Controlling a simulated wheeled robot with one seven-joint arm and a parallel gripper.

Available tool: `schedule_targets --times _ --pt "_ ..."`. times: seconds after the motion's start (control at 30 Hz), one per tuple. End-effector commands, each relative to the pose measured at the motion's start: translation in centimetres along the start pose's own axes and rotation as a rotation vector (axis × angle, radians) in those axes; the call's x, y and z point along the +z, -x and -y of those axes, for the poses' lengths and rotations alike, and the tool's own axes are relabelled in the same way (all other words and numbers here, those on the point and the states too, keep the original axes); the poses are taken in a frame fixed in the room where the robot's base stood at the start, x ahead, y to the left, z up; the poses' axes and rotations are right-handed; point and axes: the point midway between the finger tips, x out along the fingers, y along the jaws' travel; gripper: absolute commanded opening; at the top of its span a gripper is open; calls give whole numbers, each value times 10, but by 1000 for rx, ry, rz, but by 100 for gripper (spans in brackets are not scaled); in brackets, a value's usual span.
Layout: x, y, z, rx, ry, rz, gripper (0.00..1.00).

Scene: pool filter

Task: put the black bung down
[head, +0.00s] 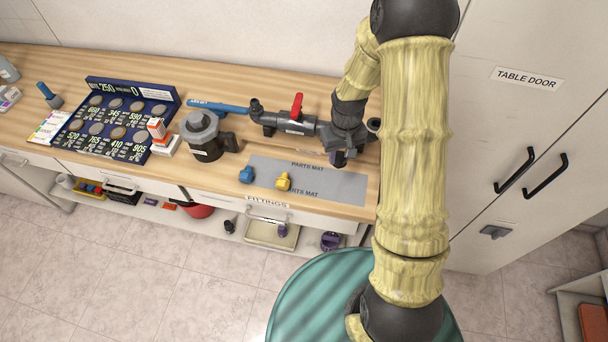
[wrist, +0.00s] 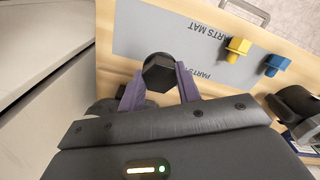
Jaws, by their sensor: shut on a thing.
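In the wrist view the black bung (wrist: 159,71), with a hex-shaped head, sits between the two purple fingers of my gripper (wrist: 160,84), which is shut on it. In the head view my gripper (head: 339,159) points down over the bench, near the right end of the grey parts mat (head: 325,184). The bung is hard to make out there against the dark gripper. The parts mat also shows in the wrist view (wrist: 150,30), beyond the bung. I cannot tell the bung's exact height over the bench.
A dark filter pot (head: 203,136) stands left of the mat. A pipe with a red-handled valve (head: 296,112) lies behind it. The mat's right part looks clear.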

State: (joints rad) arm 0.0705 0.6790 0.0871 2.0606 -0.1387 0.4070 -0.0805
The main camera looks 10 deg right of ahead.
Motion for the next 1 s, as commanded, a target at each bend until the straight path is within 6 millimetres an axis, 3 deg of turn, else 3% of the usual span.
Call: schedule_targets --times 0.27,0.7,1.0 --pt "0 -3 0 0 1 1 0" --pt "0 -57 2 0 5 2 0" --pt "-1 -59 2 0 6 0 0"
